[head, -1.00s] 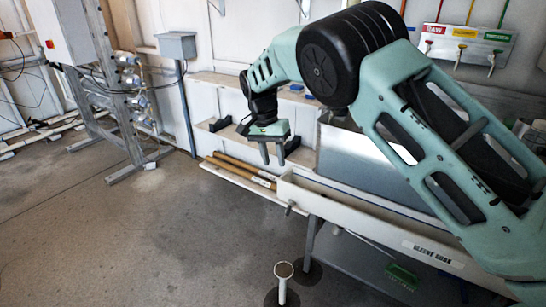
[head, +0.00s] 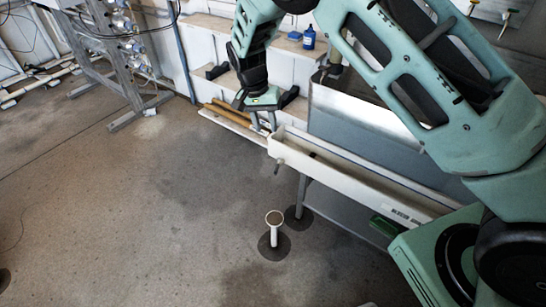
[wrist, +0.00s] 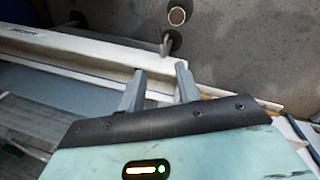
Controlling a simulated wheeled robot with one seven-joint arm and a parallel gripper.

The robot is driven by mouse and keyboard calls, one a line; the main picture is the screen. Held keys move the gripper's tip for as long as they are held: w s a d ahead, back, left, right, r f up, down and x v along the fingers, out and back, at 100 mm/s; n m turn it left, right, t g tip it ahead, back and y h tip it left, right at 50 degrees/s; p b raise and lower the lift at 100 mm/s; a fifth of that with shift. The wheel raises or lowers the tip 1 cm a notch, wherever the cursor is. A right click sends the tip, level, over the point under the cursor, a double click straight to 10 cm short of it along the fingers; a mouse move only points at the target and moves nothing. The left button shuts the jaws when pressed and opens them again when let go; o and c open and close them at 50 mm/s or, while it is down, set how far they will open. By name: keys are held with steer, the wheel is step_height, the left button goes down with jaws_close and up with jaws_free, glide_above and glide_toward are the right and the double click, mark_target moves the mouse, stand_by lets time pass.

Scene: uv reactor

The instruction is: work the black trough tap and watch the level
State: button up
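A long white trough (head: 345,181) with a label on its front runs along the bench; it also shows in the wrist view (wrist: 85,54). A small greyish fitting (head: 279,164) sticks out near its left end and shows in the wrist view (wrist: 165,45); I cannot tell its colour well or whether it is the black tap. My gripper (head: 265,122) is just above the trough's left end. In the wrist view my gripper (wrist: 160,70) has its two grey fingers apart with nothing between them. The water level cannot be made out.
A white standpipe with a round open top (head: 274,219) rises from the floor below the trough's left end. Brown rods (head: 229,115) lie left of the trough. A blue bottle (head: 309,38) stands on the ledge behind.

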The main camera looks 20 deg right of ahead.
mark_target(277, 167)
steer(key=d+f, duration=0.1)
steer(key=f, duration=0.4)
steer(key=s+f, duration=0.1)
steer(key=f, duration=0.4)
steer(key=d+f+p, duration=0.1)
steer(key=f, duration=0.4)
steer(key=shift+s+d+f, duration=0.35)
steer(key=shift+c, duration=0.2)
jaws_close()
